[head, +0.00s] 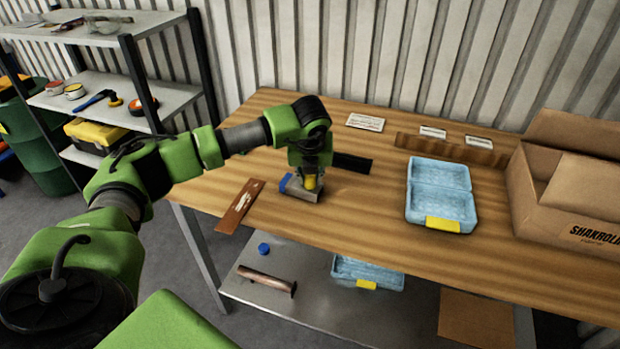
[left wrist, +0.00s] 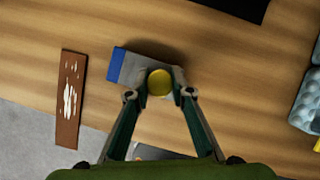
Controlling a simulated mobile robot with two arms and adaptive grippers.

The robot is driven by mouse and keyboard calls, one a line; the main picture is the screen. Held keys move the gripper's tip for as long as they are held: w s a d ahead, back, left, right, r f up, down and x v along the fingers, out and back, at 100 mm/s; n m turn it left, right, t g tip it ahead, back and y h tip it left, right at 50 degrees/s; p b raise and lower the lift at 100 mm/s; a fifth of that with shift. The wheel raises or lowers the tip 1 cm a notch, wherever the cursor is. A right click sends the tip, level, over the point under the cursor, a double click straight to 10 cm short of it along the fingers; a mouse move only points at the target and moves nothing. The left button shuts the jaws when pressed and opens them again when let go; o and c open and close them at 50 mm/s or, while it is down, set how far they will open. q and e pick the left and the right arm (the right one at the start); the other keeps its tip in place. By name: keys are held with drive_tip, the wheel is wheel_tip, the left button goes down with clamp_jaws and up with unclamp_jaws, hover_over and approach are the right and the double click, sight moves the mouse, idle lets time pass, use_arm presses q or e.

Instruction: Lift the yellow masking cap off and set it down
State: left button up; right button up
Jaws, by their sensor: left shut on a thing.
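The yellow masking cap (head: 310,183) is at the tip of my left gripper (head: 311,178) in the head view. It shows as a round yellow disc (left wrist: 160,83) in the left wrist view, between the two fingertips of my left gripper (left wrist: 160,94), which is shut on it. Right under or behind the cap is a grey block (left wrist: 148,68) with a blue end, lying on the bench; the block also shows in the head view (head: 300,193). I cannot tell whether the cap still touches the block. My right gripper is not in view.
A brown strip with white marks (head: 240,205) lies left of the block. An open light-blue case (head: 440,192) and a cardboard box (head: 565,190) stand to the right on the wooden bench (head: 350,222). A lower shelf (head: 320,300) holds a copper-coloured tube and a blue cap.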

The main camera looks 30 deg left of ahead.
use_arm(q)
drive_tip(key=shift+r, duration=0.1)
drive_tip(key=shift+r+b, duration=0.4)
drive_tip(key=shift+r, duration=0.15)
drive_tip(key=s+d+r+b, duration=0.3)
drive_tip(key=s+d+r, duration=0.5)
drive_tip(key=s+r, duration=0.3)
drive_tip(key=shift+s+r, duration=0.25)
drive_tip(key=shift+r, duration=0.15)
